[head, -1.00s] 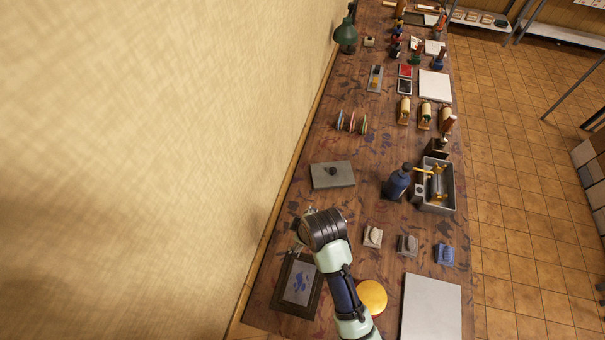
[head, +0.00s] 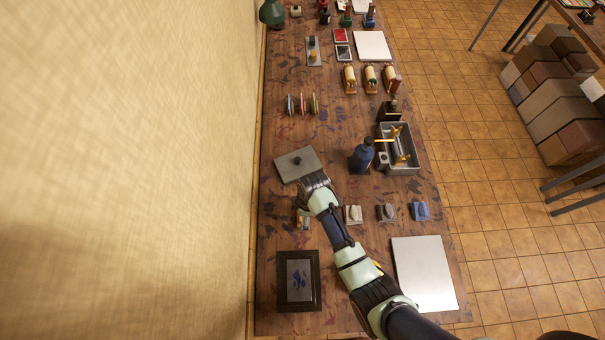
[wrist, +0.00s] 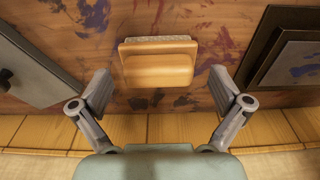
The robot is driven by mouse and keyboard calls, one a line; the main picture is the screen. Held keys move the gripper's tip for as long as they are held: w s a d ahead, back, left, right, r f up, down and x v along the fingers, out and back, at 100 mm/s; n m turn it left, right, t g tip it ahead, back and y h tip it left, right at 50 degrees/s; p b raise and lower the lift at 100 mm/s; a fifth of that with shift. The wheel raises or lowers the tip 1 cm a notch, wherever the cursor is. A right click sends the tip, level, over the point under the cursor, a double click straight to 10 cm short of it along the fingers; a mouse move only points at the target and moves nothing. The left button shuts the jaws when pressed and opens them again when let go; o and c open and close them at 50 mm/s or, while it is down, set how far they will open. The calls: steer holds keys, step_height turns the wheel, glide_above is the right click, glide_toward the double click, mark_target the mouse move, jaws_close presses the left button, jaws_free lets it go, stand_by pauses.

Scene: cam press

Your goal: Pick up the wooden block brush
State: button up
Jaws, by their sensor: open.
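The wooden block brush (wrist: 158,66) lies on the stained bench in the wrist view, a tan block with a grey bristle edge showing. In the head view the brush (head: 303,223) is small, partly hidden by my arm, between the grey slab and the dark frame. My gripper (wrist: 161,88) is open, one finger to each side of the brush, with visible gaps on both sides. Neither finger appears to touch it. How far above the bench the fingers are I cannot tell.
A grey slab with a dark knob (head: 296,164) lies beyond the brush. A dark-framed plate (head: 298,281) lies nearer. The wall is close on the left.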

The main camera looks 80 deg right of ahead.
steer(key=shift+w+f, duration=0.1)
steer(key=shift+f, duration=0.2)
steer(key=c, duration=1.2)
steer(key=shift+r, duration=0.1)
steer(key=shift+c, duration=0.2)
step_height(320, 180, up, 20)
steer(key=p, duration=0.5)
steer(key=shift+p, duration=0.35)
steer(key=o, duration=0.5)
steer(key=c, duration=0.3)
steer(key=shift+d, duration=0.1)
